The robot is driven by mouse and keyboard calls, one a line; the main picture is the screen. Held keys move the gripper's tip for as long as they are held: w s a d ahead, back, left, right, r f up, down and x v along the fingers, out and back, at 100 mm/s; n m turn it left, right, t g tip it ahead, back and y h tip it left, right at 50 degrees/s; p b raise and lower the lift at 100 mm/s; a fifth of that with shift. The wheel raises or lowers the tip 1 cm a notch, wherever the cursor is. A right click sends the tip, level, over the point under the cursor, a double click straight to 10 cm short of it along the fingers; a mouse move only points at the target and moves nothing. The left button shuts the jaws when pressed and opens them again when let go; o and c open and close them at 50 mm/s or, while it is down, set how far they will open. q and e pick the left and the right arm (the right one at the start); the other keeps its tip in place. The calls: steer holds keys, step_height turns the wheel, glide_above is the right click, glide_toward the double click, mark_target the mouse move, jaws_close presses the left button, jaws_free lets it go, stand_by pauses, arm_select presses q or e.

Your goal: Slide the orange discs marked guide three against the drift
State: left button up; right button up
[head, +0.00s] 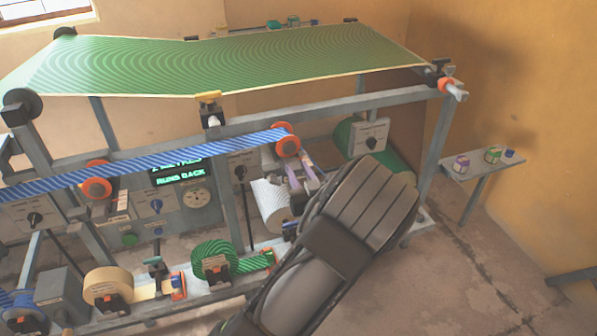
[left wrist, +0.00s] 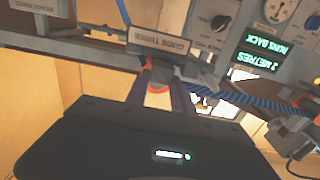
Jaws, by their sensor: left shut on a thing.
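An orange disc (head: 288,139) with a pale hub sits at the right end of the blue striped web (head: 190,160). My left gripper (head: 298,177) reaches up to it from below right, and its dark body hides much behind it. In the left wrist view the left gripper (left wrist: 160,98) has its two fingers on either side of an orange part (left wrist: 158,97), shut on it. Just beyond them an upside-down plate (left wrist: 160,43) appears to read GUIDE THREE. The finger contact is partly hidden in the head view. My right gripper is not in view.
Another orange disc (head: 95,188) sits lower left along the blue web. A green-lettered display (head: 178,171) includes RUNS BACK. A green striped web (head: 230,60) spans the top of the grey frame (head: 320,109). Rolls of tape (head: 107,287) line the lower shelf.

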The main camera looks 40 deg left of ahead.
arm_select(q)
jaws_close()
stand_by(0.9)
